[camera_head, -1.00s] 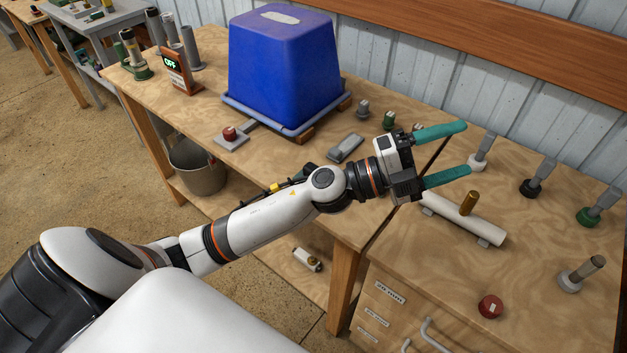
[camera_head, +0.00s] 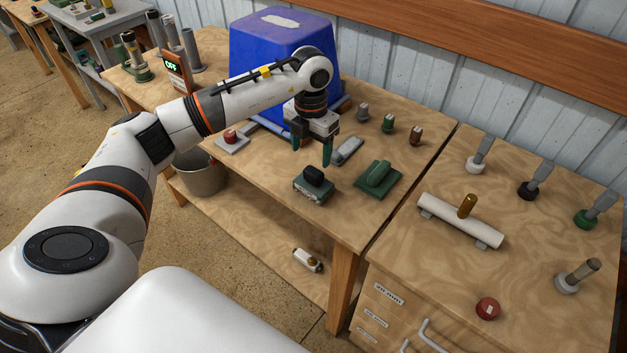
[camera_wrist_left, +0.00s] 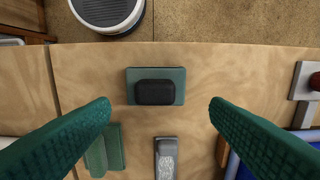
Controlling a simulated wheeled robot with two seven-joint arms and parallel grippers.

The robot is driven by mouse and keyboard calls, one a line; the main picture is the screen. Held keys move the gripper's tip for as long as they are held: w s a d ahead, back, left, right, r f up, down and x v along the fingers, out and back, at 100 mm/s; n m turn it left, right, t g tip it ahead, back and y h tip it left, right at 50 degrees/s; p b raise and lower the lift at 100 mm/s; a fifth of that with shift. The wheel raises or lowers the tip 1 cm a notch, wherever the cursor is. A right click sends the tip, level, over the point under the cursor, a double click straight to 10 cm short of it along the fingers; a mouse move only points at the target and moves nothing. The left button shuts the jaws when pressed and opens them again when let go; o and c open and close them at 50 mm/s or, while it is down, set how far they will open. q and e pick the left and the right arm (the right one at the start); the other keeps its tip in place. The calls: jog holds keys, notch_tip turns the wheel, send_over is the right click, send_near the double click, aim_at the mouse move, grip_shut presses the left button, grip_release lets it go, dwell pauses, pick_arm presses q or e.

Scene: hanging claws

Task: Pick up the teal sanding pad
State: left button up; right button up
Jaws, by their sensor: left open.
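The teal sanding pad (camera_head: 313,193) with a black grip lies on the left bench near its front edge. In the wrist view the pad (camera_wrist_left: 156,73) lies ahead of and between my fingertips, untouched. A greener pad (camera_head: 377,180) with a green handle lies to its right; in the wrist view this green pad (camera_wrist_left: 113,150) is partly hidden by a finger. My left gripper (camera_head: 312,152) is open and empty, pointing down above the bench, behind the teal pad in the head view. It also shows in the wrist view (camera_wrist_left: 160,104). My right gripper is not in view.
A grey block (camera_head: 347,150) lies close to my left gripper. A blue bin (camera_head: 262,60) stands behind it, and a red button box (camera_head: 232,142) to the left. Several small knobs stand at the back. A white cylinder (camera_head: 460,221) lies on the right bench.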

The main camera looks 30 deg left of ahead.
aim_at(314, 170)
pick_arm(q)
notch_tip(314, 170, down, 3)
jog(key=shift+r+p, duration=0.15)
jog(key=shift+p, duration=0.2)
jog(key=shift+d+f, duration=0.1)
jog(key=shift+f, duration=0.2)
jog(key=f+p, duration=0.2)
jog(key=f, duration=0.1)
jog(key=shift+d+f, duration=0.2)
jog(key=shift+f, duration=0.1)
jog(key=shift+w+f, duration=0.1)
jog(key=shift+f, duration=0.4)
jog(key=c, duration=1.1)
jog(key=shift+r, duration=0.15)
jog(key=shift+c, duration=0.2)
